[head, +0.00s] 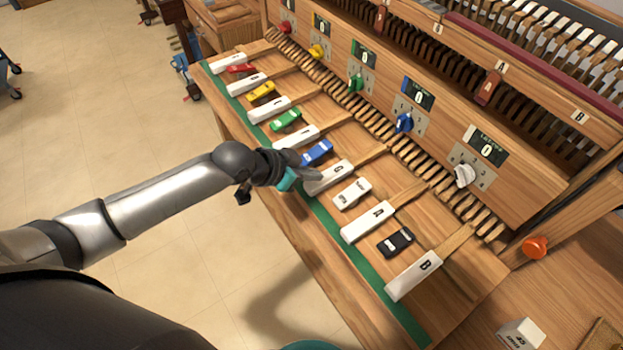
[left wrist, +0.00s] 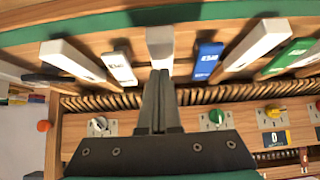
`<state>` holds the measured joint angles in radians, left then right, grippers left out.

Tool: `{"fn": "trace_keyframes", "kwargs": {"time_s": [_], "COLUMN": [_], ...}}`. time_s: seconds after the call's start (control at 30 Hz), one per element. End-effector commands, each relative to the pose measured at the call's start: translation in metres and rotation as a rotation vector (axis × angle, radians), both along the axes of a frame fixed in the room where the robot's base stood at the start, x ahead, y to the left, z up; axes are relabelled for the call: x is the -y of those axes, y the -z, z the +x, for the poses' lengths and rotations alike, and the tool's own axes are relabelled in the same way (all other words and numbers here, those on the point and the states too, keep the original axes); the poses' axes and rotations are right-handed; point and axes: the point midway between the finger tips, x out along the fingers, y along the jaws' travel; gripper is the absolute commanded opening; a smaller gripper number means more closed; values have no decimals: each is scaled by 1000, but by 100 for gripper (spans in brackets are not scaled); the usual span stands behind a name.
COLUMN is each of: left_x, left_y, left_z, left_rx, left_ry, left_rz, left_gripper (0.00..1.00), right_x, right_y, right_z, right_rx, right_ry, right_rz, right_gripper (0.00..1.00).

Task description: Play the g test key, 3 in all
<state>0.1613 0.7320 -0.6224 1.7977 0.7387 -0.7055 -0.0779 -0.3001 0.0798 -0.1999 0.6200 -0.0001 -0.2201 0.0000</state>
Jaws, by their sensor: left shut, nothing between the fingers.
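The G key (head: 328,177) is a white bar with a black letter G, in the row of white keys along the front of the wooden bench. My left gripper (head: 312,192) is shut and empty, its fingertips at the front end of the G key. In the left wrist view the shut fingers (left wrist: 160,78) line up with the white G key (left wrist: 160,42). I cannot tell whether the fingertips touch the key or whether it is pressed down.
A blue car (head: 317,152) and a white car (head: 351,193) flank the G key. The A key (head: 367,222) and B key (head: 413,276) lie further right. Counters behind, such as the one above the blue knob (head: 418,94), read 0. An orange knob (head: 535,247) stands at right.

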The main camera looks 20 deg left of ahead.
Motion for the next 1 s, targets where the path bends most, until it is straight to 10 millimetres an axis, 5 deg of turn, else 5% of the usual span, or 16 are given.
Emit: {"fn": "trace_keyframes", "kwargs": {"time_s": [0.57,0.7,1.0], "left_x": [0,-2,-2], "left_y": [17,34,27], "left_z": [-1,-3,-2], "left_rx": [1,-2,0], "left_ry": [0,-1,-1], "left_rz": [-1,0,-1], "left_gripper": [0,0,0], "right_x": [0,0,0], "right_y": [4,11,7], "right_z": [0,0,0], "right_rx": [0,0,0], "right_ry": [0,0,0], "right_rz": [0,0,0], "right_gripper": [0,0,0]}}
